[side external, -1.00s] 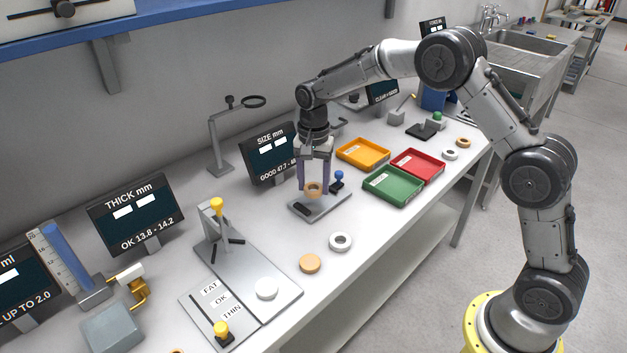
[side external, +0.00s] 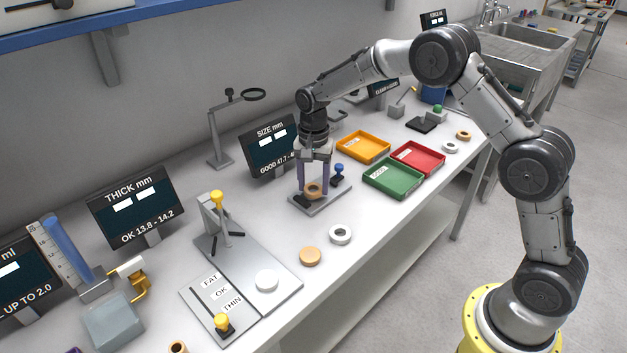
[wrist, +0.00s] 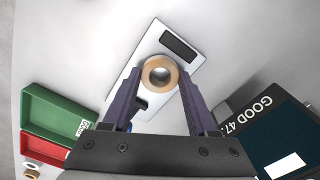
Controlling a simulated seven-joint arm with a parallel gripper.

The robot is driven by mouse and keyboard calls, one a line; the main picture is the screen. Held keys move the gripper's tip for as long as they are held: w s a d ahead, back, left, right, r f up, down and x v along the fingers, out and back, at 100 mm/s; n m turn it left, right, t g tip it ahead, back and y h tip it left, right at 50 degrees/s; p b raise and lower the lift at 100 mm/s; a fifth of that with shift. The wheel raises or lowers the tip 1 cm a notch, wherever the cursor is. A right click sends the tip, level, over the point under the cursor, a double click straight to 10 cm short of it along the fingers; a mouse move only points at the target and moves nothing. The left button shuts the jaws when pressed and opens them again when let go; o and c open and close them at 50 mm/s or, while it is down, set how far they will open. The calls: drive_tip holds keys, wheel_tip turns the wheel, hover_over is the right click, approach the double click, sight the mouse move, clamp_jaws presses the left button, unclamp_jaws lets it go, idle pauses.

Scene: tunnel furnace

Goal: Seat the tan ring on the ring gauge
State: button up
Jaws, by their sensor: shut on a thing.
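The tan ring (side external: 313,191) is between the fingers of my gripper (side external: 314,188), which is shut on it. The ring gauge (side external: 331,198) is a grey plate with a dark slot and a blue knob (side external: 339,169). The ring is over or on this plate; I cannot tell if it touches. In the wrist view the ring (wrist: 160,74) shows from above, with a pale centre, between the dark purple fingers of my gripper (wrist: 160,82). The gauge plate (wrist: 153,42) shows beneath it. What the ring covers on the gauge is hidden.
The size display (side external: 272,150) stands close behind the gauge. Orange (side external: 363,148), red (side external: 418,157) and green (side external: 393,178) trays lie to the right. The thickness gauge (side external: 250,270) is at left.

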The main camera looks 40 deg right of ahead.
drive_tip(key=shift+f, duration=0.4)
idle(0.3)
drive_tip(key=o, duration=1.4)
wheel_tip(320, 180, up, 14)
drive_tip(key=shift+f, duration=0.1)
